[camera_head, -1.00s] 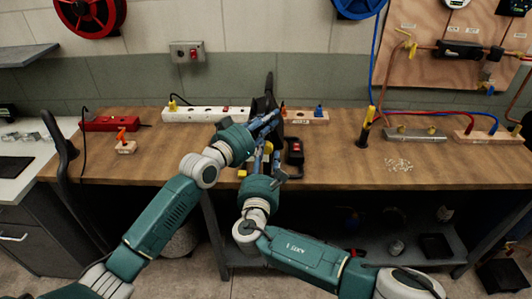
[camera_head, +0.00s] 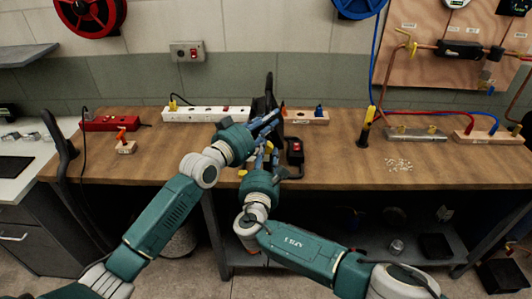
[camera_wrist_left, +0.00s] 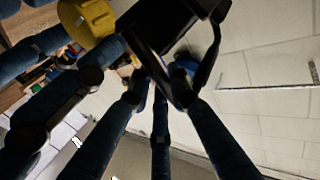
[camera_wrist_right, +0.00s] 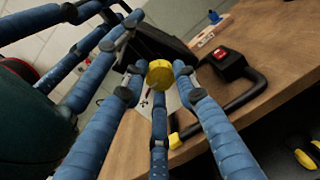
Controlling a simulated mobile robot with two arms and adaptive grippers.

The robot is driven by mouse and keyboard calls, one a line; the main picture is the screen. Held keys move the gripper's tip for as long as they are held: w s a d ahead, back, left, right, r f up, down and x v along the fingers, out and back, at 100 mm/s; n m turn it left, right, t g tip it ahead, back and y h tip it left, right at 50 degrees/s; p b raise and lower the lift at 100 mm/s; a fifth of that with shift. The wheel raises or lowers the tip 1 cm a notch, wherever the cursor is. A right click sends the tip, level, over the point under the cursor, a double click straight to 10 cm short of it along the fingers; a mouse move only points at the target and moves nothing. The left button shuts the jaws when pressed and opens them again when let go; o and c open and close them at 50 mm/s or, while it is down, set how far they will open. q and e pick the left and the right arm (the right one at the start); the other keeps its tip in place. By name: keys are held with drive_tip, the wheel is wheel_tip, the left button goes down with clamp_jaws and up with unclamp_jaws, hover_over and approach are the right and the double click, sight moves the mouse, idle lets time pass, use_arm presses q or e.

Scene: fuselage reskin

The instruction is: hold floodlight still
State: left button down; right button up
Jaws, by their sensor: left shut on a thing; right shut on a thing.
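The floodlight (camera_head: 267,103) is a black body standing on the bench, mostly hidden behind my grippers in the head view. Its dark housing fills the top of the left wrist view (camera_wrist_left: 165,28). My left gripper (camera_head: 277,117) is shut on a dark edge of the floodlight, though the exact contact is hard to see. My right gripper (camera_head: 267,150) is below it, at the front side. In the right wrist view its blue fingers close around a yellow knob (camera_wrist_right: 160,75) on the floodlight. A red switch on a black box (camera_head: 295,148) sits just right of the grippers.
A white power strip (camera_head: 206,114) and a red one (camera_head: 110,124) lie along the back of the wooden bench (camera_head: 340,165). An orange clamp (camera_head: 123,140) is at left. Small pale pieces (camera_head: 399,165) lie at right. The front middle right of the bench is clear.

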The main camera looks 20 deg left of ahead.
drive_tip(key=m, duration=0.3)
drive_tip(key=shift+r+m, duration=0.1)
drive_tip(key=shift+m, duration=0.3)
drive_tip(key=shift+d+r+m, duration=0.1)
drive_tip(key=shift+m, duration=1.4)
drive_tip(key=shift+w, duration=0.1)
drive_tip(key=shift+d, duration=0.1)
drive_tip(key=o, duration=0.9)
drive_tip(key=shift+s, duration=0.2)
